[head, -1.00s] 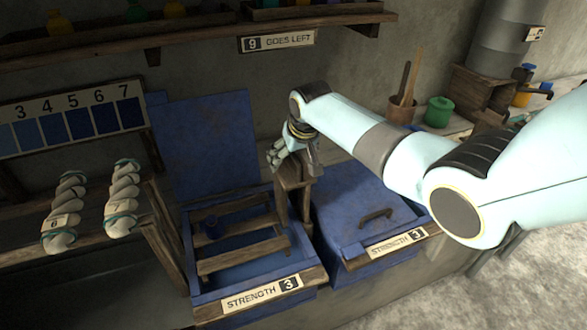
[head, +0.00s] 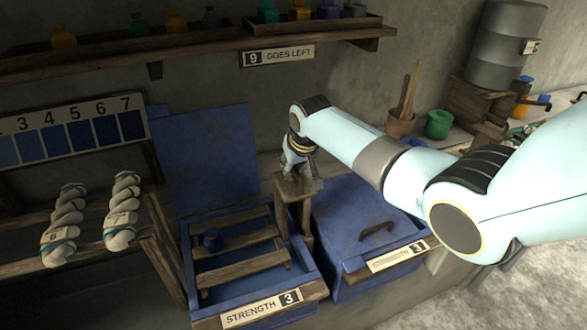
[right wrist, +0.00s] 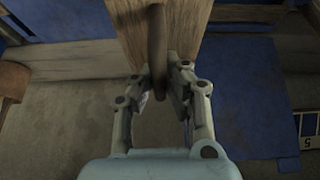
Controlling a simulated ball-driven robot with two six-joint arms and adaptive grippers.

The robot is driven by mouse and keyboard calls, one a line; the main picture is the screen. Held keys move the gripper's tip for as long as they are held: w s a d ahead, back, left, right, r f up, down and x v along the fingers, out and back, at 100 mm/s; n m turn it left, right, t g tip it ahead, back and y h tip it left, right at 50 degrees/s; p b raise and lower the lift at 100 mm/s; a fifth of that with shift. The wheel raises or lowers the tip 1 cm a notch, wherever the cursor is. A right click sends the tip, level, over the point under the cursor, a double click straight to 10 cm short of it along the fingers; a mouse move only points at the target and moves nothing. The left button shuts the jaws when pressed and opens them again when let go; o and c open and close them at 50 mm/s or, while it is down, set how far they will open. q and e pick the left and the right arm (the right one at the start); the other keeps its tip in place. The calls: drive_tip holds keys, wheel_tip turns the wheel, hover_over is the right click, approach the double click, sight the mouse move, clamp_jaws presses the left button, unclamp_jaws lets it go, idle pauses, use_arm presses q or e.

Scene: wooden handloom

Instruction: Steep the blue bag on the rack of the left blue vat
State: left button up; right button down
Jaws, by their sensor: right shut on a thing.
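My right gripper (head: 296,170) is at the top of a wooden post (head: 285,190) at the vat's right side. In the right wrist view its fingers (right wrist: 165,88) are shut on a dark brown handle (right wrist: 157,50), beside a wooden board (right wrist: 185,30). The gripper partly hides the handle in the head view. My left gripper is not in view.
The right blue vat (head: 350,245) is closed, with a handle on its lid. Both vats carry strength 3 labels. Twisted pale skeins (head: 122,210) lie on the rack at left. A shelf with coloured bottles (head: 175,22) runs above.

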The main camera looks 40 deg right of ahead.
drive_tip(key=shift+f, duration=0.1)
wheel_tip(320, 180, down, 18)
drive_tip(key=b, duration=1.4)
drive_tip(key=shift+s+f, duration=0.15)
drive_tip(key=shift+f, duration=0.05)
drive_tip(key=shift+d, duration=0.1)
idle(4.3)
